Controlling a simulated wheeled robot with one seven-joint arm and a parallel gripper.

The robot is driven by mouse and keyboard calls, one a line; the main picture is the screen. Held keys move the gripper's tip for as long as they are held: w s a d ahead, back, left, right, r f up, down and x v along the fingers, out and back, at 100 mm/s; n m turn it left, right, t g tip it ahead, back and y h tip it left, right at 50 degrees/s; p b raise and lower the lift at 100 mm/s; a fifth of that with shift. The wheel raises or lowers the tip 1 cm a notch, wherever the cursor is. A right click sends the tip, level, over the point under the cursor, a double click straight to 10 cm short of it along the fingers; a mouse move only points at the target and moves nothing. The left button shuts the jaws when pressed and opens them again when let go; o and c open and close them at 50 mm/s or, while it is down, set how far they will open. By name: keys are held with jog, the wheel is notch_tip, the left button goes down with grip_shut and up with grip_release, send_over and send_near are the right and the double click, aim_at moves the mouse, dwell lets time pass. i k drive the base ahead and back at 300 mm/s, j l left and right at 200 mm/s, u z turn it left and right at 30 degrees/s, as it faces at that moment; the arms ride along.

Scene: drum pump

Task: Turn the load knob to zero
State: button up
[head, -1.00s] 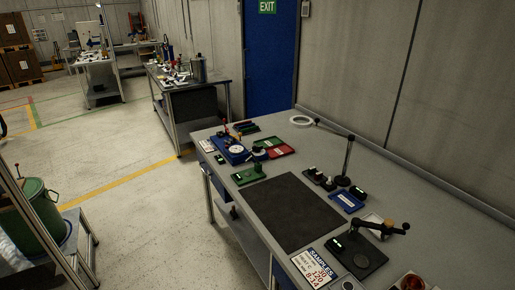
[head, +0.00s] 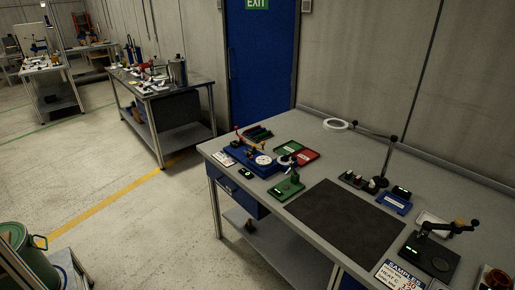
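No load knob can be made out for certain at this size. On the near grey workbench (head: 335,135), a blue device (head: 240,157) with a round white dial (head: 263,160) and small upright parts sits at the far left corner. A green-based device (head: 287,188) with a dark upright part stands just in front of it. A black device (head: 430,252) with an orange-tipped arm stands at the right. My gripper is not in view.
A dark mat (head: 345,222) lies bare mid-bench. A ring lamp (head: 337,125), red tray (head: 303,154) and samples sign (head: 393,275) are on the bench. A green drum (head: 30,255) stands lower left. Open floor (head: 140,225) lies between. A blue door (head: 262,65) is behind.

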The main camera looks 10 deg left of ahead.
aim_at(285, 158)
jog(key=i+j+u, duration=0.1)
jog(key=i+j, duration=1.25)
jog(key=i, duration=0.7)
jog(key=u, duration=0.05)
